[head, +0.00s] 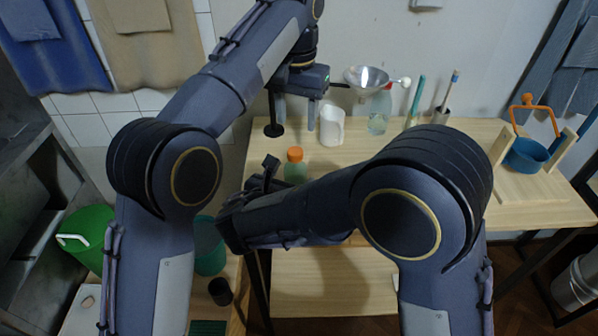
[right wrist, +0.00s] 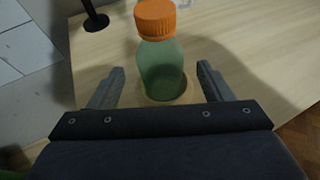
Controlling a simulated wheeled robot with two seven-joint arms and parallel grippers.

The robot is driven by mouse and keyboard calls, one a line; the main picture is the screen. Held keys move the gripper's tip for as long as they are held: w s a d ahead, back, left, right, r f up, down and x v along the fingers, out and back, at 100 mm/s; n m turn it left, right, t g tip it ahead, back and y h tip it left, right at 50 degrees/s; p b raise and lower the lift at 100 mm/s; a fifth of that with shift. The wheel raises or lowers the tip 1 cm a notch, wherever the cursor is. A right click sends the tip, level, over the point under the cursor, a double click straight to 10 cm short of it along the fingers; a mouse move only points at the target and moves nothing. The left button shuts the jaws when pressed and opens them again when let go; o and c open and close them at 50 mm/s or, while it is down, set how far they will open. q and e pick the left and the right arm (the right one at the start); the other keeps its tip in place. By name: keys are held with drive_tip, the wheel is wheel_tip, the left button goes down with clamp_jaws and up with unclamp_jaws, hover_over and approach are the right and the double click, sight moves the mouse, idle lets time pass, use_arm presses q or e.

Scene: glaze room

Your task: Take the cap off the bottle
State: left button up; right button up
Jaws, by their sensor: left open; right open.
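The bottle (head: 297,173) is translucent green with an orange cap (head: 295,154) on it. It stands upright on the wooden table, and my right arm hides part of it in the head view. In the right wrist view, the bottle (right wrist: 162,68) and its cap (right wrist: 155,19) are clear. My right gripper (right wrist: 159,76) is open, its two fingers apart on either side of the bottle's body, with gaps showing. My left gripper (head: 297,112) is open and empty, pointing down above the table, behind the bottle and higher than its cap.
A white cup (head: 332,126), a clear bottle with a red cap (head: 379,115), a metal funnel (head: 366,77) and a black stand base (head: 274,130) are near my left gripper. A blue pot (head: 527,154) stands at right. A green bucket (head: 88,236) is at lower left.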

sight(298, 171)
use_arm(q)
drive_tip(key=shift+s+a+r, duration=0.15)
drive_tip(key=shift+s+r, duration=0.1)
drive_tip(key=shift+s, duration=0.05)
use_arm(e)
drive_tip(key=shift+w+d+f, duration=0.15)
drive_tip(key=shift+w+d, duration=0.05)
drive_tip(key=shift+w, duration=0.2)
use_arm(q)
drive_tip(key=shift+w+f, duration=0.15)
use_arm(e)
drive_tip(key=x, duration=0.4)
drive_tip(key=shift+w+d+f, duration=0.15)
drive_tip(key=shift+w+d, duration=0.05)
drive_tip(key=shift+w, duration=0.25)
